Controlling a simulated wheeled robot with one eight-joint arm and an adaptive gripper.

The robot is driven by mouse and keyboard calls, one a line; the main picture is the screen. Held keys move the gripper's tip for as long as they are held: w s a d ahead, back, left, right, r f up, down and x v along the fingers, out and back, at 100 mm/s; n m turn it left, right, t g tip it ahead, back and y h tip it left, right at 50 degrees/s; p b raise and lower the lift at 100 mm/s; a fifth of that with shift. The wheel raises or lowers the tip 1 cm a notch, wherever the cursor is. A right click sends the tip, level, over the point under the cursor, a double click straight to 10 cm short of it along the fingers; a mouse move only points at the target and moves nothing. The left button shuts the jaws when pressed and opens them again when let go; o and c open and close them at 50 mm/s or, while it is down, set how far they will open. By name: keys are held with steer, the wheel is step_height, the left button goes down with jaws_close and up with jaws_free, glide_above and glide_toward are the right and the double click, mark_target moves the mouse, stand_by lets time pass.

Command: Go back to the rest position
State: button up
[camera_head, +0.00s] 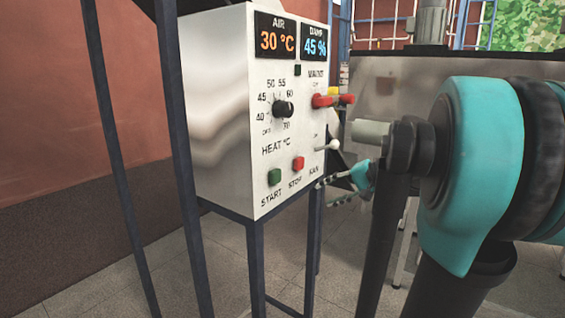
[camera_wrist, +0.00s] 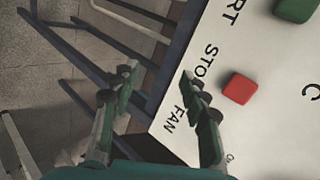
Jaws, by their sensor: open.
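My gripper (camera_head: 335,190) is beside the lower right edge of the white control panel (camera_head: 225,100), near the FAN label. In the wrist view my gripper (camera_wrist: 160,82) has its two green fingers spread apart with nothing between them. The red stop button (camera_wrist: 240,88) lies to the right of the fingers there. The large teal joint of my arm fills the right of the head view.
The panel carries a black heat knob (camera_head: 283,109), a red lever (camera_head: 333,100), a white-tipped lever (camera_head: 332,145), a green start button (camera_head: 274,177) and displays reading 30 °C and 45 %. Dark frame legs (camera_head: 256,270) stand below. Tiled floor shows left of the legs.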

steer(key=s+d+f+n+h, duration=0.1)
steer(key=s+f+h, duration=0.2)
steer(key=s+f, duration=0.3)
steer(key=s+d+f+n+g+h, duration=0.1)
steer(key=s+f+n+h, duration=0.1)
steer(key=s+f, duration=0.4)
steer(key=s+d+f+n+h, duration=0.1)
steer(key=s+f+h, duration=0.3)
steer(key=f, duration=0.9)
steer(key=shift+s+d+n+g, duration=0.35)
steer(key=shift+s+n, duration=0.25)
steer(key=shift+s, duration=0.5)
